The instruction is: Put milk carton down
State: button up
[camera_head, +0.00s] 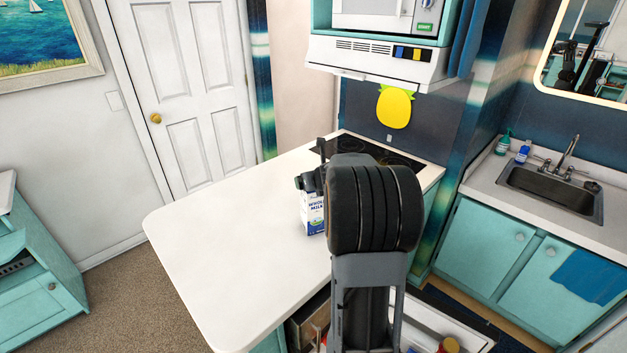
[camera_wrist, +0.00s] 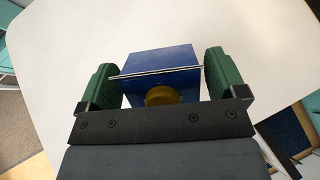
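The milk carton (camera_head: 313,213) is white and blue and looks upright at the white counter (camera_head: 225,240). My arm covers its right side in the head view, and I cannot tell whether its base touches the counter. In the wrist view I look down on the blue top of the carton (camera_wrist: 160,62), with its pale ridge and a yellow-brown cap. In the head view my gripper is mostly hidden behind my arm.
The counter is bare to the left of the carton. A dark cooktop (camera_head: 375,152) lies at its far end, below a range hood (camera_head: 375,60). A sink (camera_head: 550,190) with bottles beside it is at the right. An open drawer (camera_head: 440,325) shows below the counter.

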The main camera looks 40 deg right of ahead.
jog(key=shift+o, duration=0.7)
